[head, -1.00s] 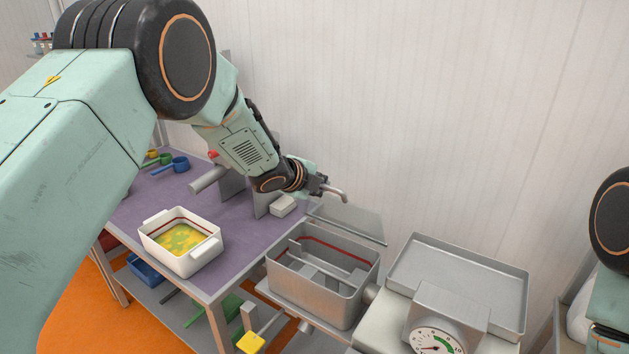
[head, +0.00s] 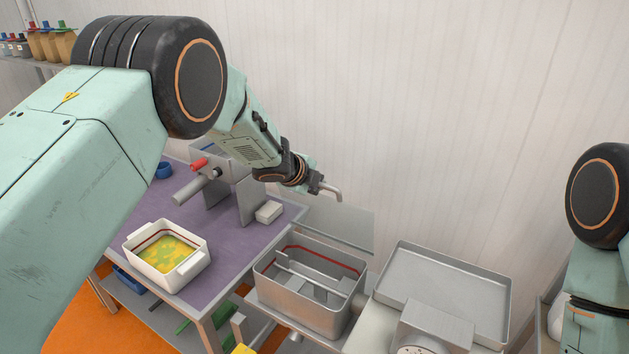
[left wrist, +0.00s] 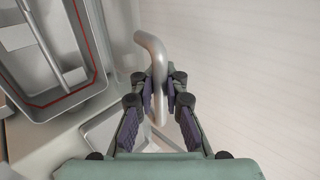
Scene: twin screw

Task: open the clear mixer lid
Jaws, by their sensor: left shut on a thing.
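The clear lid (head: 335,223) stands raised behind the mixer in the head view, a see-through pane leaning up at the wall side. The mixer (head: 310,300) is a grey metal tub with a red seal line around its rim and a bar inside; its open top also shows in the left wrist view (left wrist: 101,84). My left gripper (head: 318,187) is shut on the lid's bent metal handle (head: 332,193), above the lid's upper edge. In the left wrist view the handle (left wrist: 150,45) runs between the fingers (left wrist: 159,92). My right gripper is out of view.
A scale with a metal tray (head: 440,290) stands right of the mixer. A purple table (head: 235,238) at the left carries a white tub (head: 195,262) with yellow-green contents and a device with a red knob (head: 199,163). A plain wall is close behind the lid.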

